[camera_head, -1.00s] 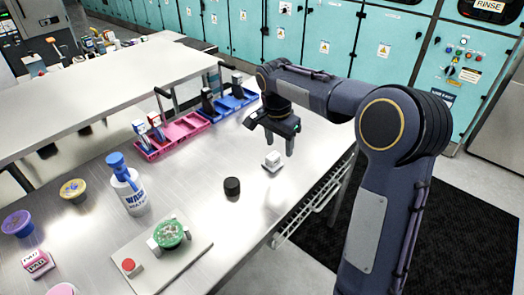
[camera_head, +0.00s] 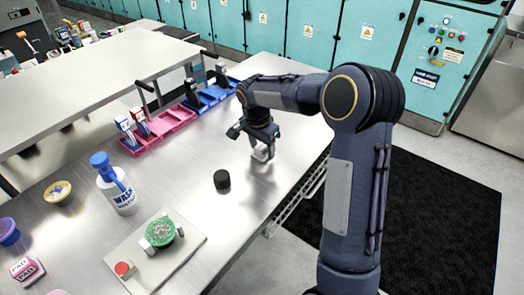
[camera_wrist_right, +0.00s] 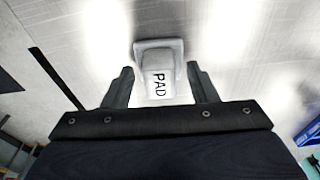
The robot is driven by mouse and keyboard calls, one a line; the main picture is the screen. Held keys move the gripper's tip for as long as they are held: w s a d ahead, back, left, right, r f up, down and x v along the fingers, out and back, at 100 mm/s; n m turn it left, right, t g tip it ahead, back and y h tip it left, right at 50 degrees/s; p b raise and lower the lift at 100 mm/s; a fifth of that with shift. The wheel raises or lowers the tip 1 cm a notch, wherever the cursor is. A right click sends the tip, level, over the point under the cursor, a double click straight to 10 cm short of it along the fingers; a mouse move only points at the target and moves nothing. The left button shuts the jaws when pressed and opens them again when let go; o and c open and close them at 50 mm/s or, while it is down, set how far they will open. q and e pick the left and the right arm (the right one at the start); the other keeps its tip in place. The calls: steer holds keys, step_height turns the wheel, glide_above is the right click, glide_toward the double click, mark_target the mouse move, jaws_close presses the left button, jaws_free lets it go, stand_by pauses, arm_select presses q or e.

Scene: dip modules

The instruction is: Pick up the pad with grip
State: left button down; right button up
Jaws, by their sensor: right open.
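The pad with grip is a small white block with a wider flat base, marked "PAD". In the right wrist view the pad (camera_wrist_right: 158,75) lies on the metal table between and just ahead of the fingertips. My right gripper (camera_wrist_right: 160,82) is open, one finger on each side of it. In the head view the right gripper (camera_head: 257,150) is low over the table and partly covers the pad (camera_head: 263,154). I cannot tell whether the fingers touch it. My left gripper is not in view.
A black cylinder (camera_head: 222,180) stands left of the right gripper. A wash bottle (camera_head: 116,187), a board (camera_head: 186,248) with a green round part, and a pink pad box (camera_head: 27,269) are further left. Pink (camera_head: 158,134) and blue (camera_head: 212,95) trays stand behind.

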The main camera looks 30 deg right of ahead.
steer(key=c, duration=1)
steer(key=shift+c, duration=0.4)
steer(key=shift+r, duration=0.15)
steer(key=shift+r, duration=0.6)
arm_select(q)
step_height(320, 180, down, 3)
steer(key=b, duration=0.2)
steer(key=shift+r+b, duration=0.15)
steer(key=shift+b, duration=0.2)
arm_select(e)
steer(key=s+r, duration=1.1)
steer(key=s, duration=0.3)
steer(key=shift+r, duration=0.3)
